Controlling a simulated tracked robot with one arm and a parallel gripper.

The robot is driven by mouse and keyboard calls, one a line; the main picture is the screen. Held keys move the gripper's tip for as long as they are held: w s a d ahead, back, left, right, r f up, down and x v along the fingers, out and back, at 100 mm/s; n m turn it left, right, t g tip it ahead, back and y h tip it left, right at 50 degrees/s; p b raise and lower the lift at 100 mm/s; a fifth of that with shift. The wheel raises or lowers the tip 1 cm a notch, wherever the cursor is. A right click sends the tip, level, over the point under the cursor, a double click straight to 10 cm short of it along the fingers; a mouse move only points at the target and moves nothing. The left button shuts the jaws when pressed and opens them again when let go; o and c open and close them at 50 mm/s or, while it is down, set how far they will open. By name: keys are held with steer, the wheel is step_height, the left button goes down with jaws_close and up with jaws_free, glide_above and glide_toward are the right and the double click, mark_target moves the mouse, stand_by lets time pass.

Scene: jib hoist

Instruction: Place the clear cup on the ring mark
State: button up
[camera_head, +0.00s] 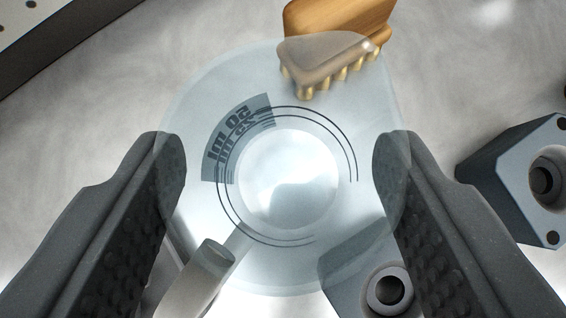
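The clear cup (335,215) is in the middle of the view, seen from above into its mouth. It is see-through, with dark ring lines and mirrored "50 ml" and "25 ml" print on its wall. My gripper (280,165) has one dark, studded finger at the left side of the cup and one at the right. The fingertips show through the cup's outer edge, and the gripper appears shut on the cup's sides. The cup looks upright. I cannot make out the ring mark on the surface.
A wooden brush with brass bristles (335,35) lies behind the cup, partly seen through it. Blue-grey blocks with holes are at right (525,180) and at the lower middle (352,272). A grey cylinder (205,275) is at lower left. A dark edge (50,45) is at upper left.

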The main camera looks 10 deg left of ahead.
step_height(320, 180, down, 2)
steer(key=o, duration=1)
steer(key=shift+o, duration=0.2)
